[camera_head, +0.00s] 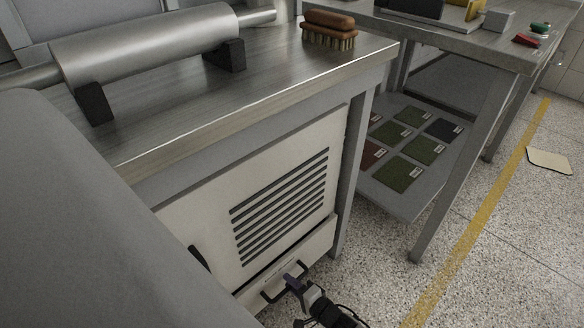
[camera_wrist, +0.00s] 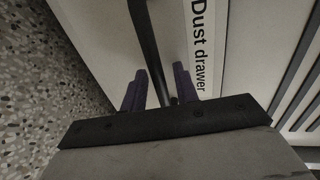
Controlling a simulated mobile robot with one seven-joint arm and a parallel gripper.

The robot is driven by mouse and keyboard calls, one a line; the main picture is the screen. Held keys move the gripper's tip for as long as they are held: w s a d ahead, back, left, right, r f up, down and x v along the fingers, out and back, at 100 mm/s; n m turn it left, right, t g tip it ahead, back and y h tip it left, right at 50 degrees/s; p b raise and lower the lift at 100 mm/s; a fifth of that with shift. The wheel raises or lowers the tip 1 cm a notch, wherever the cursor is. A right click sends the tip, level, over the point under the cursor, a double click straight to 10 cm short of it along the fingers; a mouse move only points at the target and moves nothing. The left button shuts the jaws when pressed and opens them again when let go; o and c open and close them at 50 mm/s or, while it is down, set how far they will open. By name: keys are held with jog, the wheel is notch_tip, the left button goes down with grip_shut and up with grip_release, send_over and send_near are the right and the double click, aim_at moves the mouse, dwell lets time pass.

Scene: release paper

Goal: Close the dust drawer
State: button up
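The dust drawer (camera_head: 317,247) is the low white front under the vented door, with a dark gap along its top edge. It seems to stand slightly out; how far is unclear. Its black bar handle (camera_head: 268,294) is on the front. In the wrist view the handle (camera_wrist: 149,45) runs down between my purple fingers, beside the label "Dust drawer" (camera_wrist: 201,45). My gripper (camera_head: 294,281) is at the right part of the handle. In the wrist view my gripper (camera_wrist: 159,88) has its fingers apart on either side of the bar, with no clear grip on it.
The vented white door (camera_head: 280,205) with a black handle (camera_head: 199,258) is above the drawer. A metal bench (camera_head: 210,105) holds a roller (camera_head: 145,45) and a brush (camera_head: 329,30). A second table's leg (camera_head: 465,165) stands at right. Speckled floor (camera_head: 390,270) is clear between.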

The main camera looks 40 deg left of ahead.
jog(key=shift+c, duration=0.3)
grip_shut()
jog(key=shift+r+x, duration=0.25)
jog(key=shift+x, duration=1)
jog(key=shift+o, duration=0.3)
grip_release()
jog(key=shift+a, duration=0.15)
jog(key=p+v, duration=0.2)
jog(key=v, duration=1.2)
jog(key=shift+p, duration=0.3)
jog(key=shift+s, duration=0.1)
